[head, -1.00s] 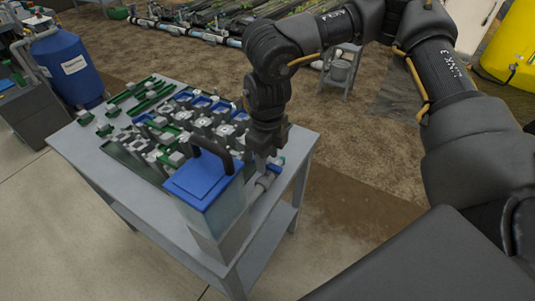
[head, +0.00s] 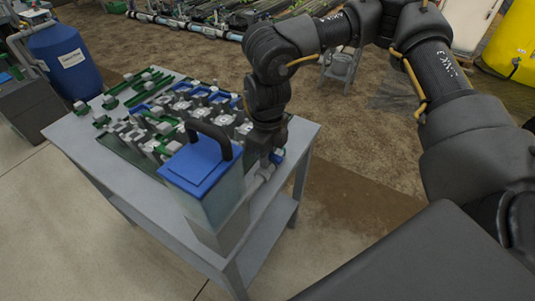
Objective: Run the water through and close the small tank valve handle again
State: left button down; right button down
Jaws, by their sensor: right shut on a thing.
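The small tank (head: 226,205) is a clear box with a blue lid (head: 196,164) and a dark carrying handle, standing at the table's near edge. A pale outlet pipe (head: 262,176) runs along its right side. The blue small tank valve handle (head: 278,156) shows at this pipe, just beside my right gripper (head: 265,150). My right gripper points down there and is shut on the valve handle. Its fingertips are largely hidden by the wrist and tank, so the exact grip and handle angle are unclear. My left gripper is out of view.
The grey table (head: 98,172) carries green and blue trays of fittings (head: 190,105) behind the tank. A blue barrel (head: 68,62) stands at the left and a small stool (head: 340,68) behind the table. The floor right of the table is clear.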

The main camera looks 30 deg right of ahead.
jog(key=n, duration=0.5)
jog(key=n+b, duration=0.1)
jog(key=n, duration=0.7)
jog(key=shift+n, duration=0.4)
jog(key=n, duration=0.5)
jog(key=shift+n, duration=0.3)
jog(key=c, duration=1.2)
grip_release()
jog(key=shift+r+p, duration=0.1)
jog(key=shift+p, duration=0.25)
notch_tip(320, 180, up, 10)
jog(key=p, duration=0.9)
